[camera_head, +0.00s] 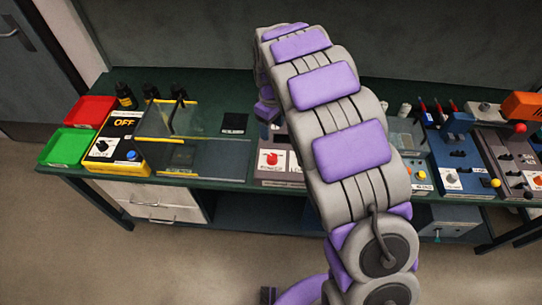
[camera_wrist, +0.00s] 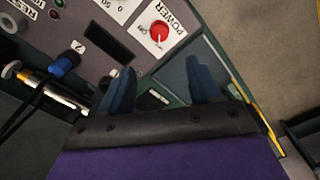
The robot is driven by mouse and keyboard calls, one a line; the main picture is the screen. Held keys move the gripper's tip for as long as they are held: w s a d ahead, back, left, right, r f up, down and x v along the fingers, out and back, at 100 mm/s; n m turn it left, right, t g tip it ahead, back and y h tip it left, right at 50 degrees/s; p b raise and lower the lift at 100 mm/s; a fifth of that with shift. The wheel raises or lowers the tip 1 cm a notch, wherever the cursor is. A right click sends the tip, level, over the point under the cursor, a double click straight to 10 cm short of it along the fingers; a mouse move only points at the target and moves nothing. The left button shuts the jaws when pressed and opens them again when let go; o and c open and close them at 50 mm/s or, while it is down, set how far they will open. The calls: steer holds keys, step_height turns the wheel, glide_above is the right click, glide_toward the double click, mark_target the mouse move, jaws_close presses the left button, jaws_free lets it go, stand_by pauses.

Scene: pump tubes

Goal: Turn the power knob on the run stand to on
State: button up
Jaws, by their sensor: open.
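The power knob (camera_wrist: 159,31) is a round red knob on a white plate lettered POWER and ON, near the top middle of the wrist view. It also shows as a red knob (camera_head: 272,158) on the front of the run stand (camera_head: 270,178) in the head view, left of my arm. The run stand's grey panel (camera_wrist: 100,35) fills the upper left of the wrist view. My gripper (camera_wrist: 158,78) has two dark blue fingers apart with nothing between them. The knob lies beyond the fingertips, apart from them. In the head view my arm hides the gripper's fingers.
A blue-topped plug (camera_wrist: 66,62) with dark cables is left of the fingers. On the green bench stand a yellow box (camera_head: 120,150) marked OFF, red (camera_head: 90,110) and green (camera_head: 68,147) trays, clear panels (camera_head: 205,155), and blue (camera_head: 460,160) and grey stands at right.

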mark_target(272, 156)
steer(key=f+b, duration=0.2)
steer(key=f, duration=1.2)
steer(key=shift+d+f, duration=0.15)
steer(key=shift+d, duration=0.05)
steer(key=shift+a+f+b, duration=0.15)
steer(key=shift+f+b, duration=0.2)
steer(key=shift+f, duration=0.3)
steer(key=shift+c, duration=0.7)
steer(key=shift+r, duration=0.1)
steer(key=c, duration=0.9)
